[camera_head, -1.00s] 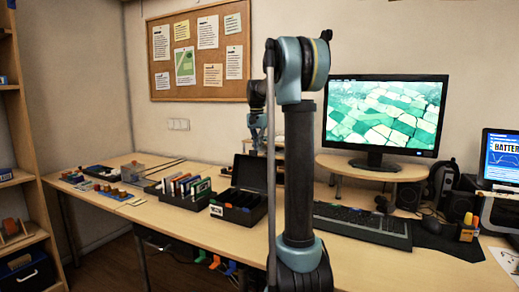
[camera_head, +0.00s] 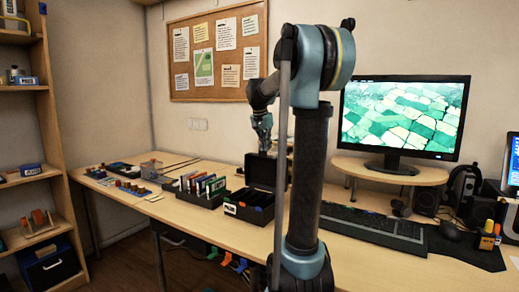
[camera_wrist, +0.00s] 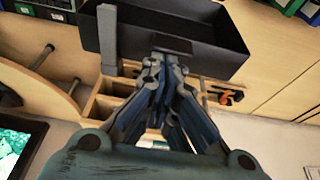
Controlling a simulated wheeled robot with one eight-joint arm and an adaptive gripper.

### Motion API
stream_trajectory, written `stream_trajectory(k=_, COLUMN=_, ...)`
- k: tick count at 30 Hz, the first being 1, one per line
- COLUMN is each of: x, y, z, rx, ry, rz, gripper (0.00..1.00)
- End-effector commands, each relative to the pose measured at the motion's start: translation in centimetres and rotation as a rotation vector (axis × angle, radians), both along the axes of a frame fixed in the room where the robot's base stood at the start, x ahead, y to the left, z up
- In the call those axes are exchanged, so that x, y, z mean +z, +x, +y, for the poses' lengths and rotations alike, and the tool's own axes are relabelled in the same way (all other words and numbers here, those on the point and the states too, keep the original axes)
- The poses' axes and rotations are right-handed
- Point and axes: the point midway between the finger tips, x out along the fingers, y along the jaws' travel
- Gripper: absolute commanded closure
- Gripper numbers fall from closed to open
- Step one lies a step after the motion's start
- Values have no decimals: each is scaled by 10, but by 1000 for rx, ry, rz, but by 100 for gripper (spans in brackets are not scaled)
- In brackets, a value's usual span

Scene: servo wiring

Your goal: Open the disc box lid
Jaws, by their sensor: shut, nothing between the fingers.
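The black disc box (camera_head: 247,209) stands on the desk with a pale label on its front. Its lid (camera_head: 260,172) stands raised at the back of the box, partly hidden by my arm. My gripper (camera_head: 264,147) is just above the lid's top edge. In the wrist view a dark hollow tray shape, which looks like the lid (camera_wrist: 215,45), fills the top. My fingers (camera_wrist: 172,62) are closed together at its near edge, with nothing held. I cannot tell whether they touch it.
An open black box (camera_head: 204,192) of coloured cases stands left of the disc box. A monitor stand (camera_head: 390,170) and keyboard (camera_head: 370,227) are to the right. Wooden compartments (camera_wrist: 110,100) lie below the fingers in the wrist view. Small parts fill the desk's far left.

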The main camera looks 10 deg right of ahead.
Motion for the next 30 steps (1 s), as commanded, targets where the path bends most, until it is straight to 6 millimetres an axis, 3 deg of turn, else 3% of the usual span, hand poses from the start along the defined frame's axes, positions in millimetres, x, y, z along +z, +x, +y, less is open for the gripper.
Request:
stream_trajectory(k=6, x=2, y=-16, z=10, rx=-3, ry=-5, rz=-5, gripper=100)
stream_trajectory(k=19, x=2, y=-16, z=11, rx=-5, ry=-4, rz=-5, gripper=100)
stream_trajectory(k=29, x=5, y=6, z=-18, rx=-8, ry=-4, rz=-5, gripper=100)
stream_trajectory(k=30, x=14, y=2, z=-14, rx=-5, ry=-4, rz=-5, gripper=100)
